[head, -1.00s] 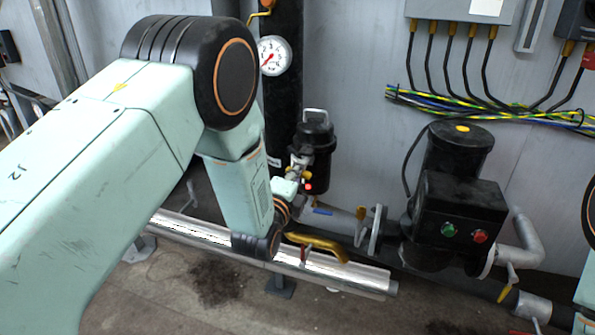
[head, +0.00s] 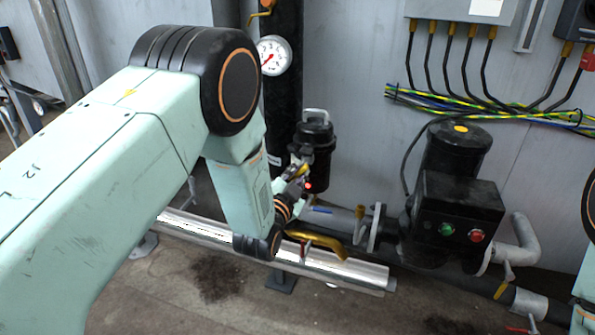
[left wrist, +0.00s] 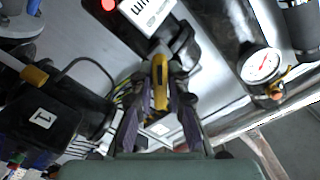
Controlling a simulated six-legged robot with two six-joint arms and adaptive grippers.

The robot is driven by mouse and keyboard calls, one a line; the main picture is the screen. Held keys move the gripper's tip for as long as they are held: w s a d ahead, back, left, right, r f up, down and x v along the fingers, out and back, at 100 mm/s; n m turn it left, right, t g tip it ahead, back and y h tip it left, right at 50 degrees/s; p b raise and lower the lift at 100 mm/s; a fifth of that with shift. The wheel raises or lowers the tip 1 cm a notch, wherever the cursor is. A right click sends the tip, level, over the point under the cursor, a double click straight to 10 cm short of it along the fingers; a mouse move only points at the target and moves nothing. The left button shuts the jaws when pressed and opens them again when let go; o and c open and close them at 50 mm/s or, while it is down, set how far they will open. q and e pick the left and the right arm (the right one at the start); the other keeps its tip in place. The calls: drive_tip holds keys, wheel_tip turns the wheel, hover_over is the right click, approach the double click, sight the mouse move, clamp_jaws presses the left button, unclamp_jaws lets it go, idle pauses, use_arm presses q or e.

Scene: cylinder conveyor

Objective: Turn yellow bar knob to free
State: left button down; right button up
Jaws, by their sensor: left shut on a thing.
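The yellow bar knob (left wrist: 160,84) is in the middle of the left wrist view, lying lengthwise between the two dark fingers of my left gripper (left wrist: 160,95). The fingers are shut on it, one on each side. In the head view my left gripper (head: 298,174) is in front of the black canister, and a small bit of yellow shows at its tip. The mount behind the knob is mostly hidden by the fingers. My right gripper is not in view.
The black canister (head: 315,150) with a red light stands behind my gripper. A pressure gauge (head: 273,55) is above it. A yellow lever (head: 318,242) lies below, over a silver pipe (head: 345,268). A black motor box (head: 458,215) with green and red buttons is at right.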

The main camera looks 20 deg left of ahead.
use_arm(q)
drive_tip(key=n, duration=0.4)
drive_tip(key=shift+d+p, duration=0.1)
drive_tip(key=shift+p, duration=0.3)
drive_tip(key=shift+n+p, duration=0.3)
drive_tip(key=shift+n, duration=1.5)
drive_tip(key=shift+r, duration=0.1)
drive_tip(key=c, duration=1.4)
unclamp_jaws()
drive_tip(key=shift+o, duration=0.2)
drive_tip(key=s, duration=1.2)
drive_tip(key=shift+a, duration=0.25)
